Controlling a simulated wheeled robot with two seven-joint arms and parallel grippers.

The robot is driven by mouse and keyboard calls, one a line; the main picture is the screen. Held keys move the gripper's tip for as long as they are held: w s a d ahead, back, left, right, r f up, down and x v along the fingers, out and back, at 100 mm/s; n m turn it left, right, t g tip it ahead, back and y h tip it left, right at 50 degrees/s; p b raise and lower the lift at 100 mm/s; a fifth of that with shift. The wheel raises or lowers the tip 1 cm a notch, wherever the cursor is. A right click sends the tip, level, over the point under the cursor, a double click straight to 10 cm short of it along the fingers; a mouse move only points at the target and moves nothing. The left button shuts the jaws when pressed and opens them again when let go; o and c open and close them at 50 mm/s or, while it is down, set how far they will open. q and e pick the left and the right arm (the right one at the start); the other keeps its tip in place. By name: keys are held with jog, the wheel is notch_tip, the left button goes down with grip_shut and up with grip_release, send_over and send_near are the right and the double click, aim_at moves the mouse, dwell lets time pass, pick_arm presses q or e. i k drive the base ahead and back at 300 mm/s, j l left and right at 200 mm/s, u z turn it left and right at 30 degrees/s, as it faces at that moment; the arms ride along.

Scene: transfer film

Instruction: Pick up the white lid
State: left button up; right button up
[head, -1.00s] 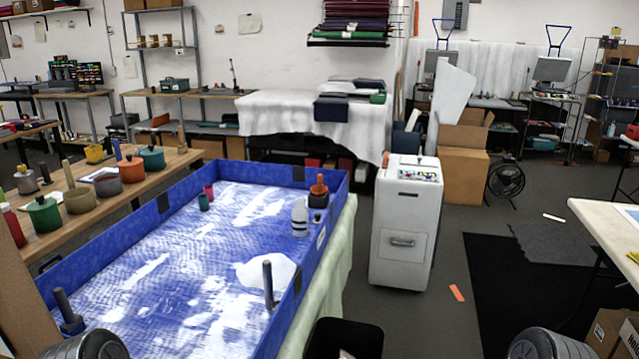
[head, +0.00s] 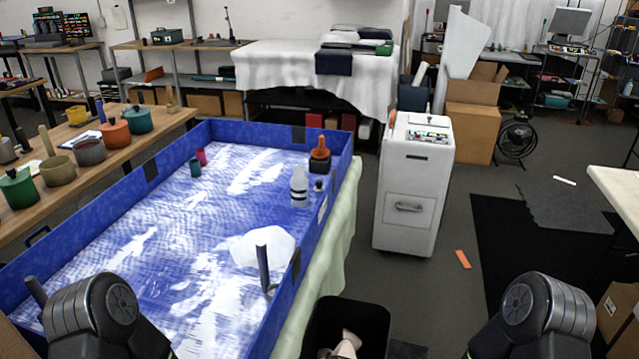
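A white, flat, irregular roundish piece (head: 270,246) lies in the blue-walled tray (head: 336,187), near its right wall. It may be the white lid, but its shape does not make this certain. A dark upright handle (head: 263,269) stands in front of it and hides a small part. No other clear white lid shows. Only dark links of my two arms show at the lower left and lower right edges. Neither gripper is in view, so I cannot see whether they hold anything.
A white bottle (head: 299,188) and an orange-topped bottle (head: 320,158) stand by the tray's right wall. A black bin (head: 375,318) stands at the front. A white cabinet (head: 414,185) stands right of the tray. Pots line the wooden table (head: 165,117).

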aim_at(318, 189)
jog(key=k, duration=0.35)
jog(key=k+l+z, duration=0.1)
jog(key=l, duration=0.25)
jog(key=i+l+z, duration=0.45)
jog(key=l, duration=0.25)
jog(key=i+l+z, duration=0.4)
jog(key=i+l+u, duration=0.1)
jog(key=i, duration=0.3)
jog(key=i+l+u, duration=0.15)
jog(key=i, duration=0.25)
jog(key=i+l+u, duration=0.1)
jog(key=i+l, duration=0.15)
jog(key=i, duration=0.15)
jog(key=i+j+u, duration=0.2)
jog(key=i+u, duration=0.2)
jog(key=i, duration=0.2)
jog(key=i+u, duration=0.4)
jog(key=i, duration=0.15)
jog(key=i+l+u, duration=0.15)
jog(key=i+u, duration=0.25)
jog(key=i, duration=0.2)
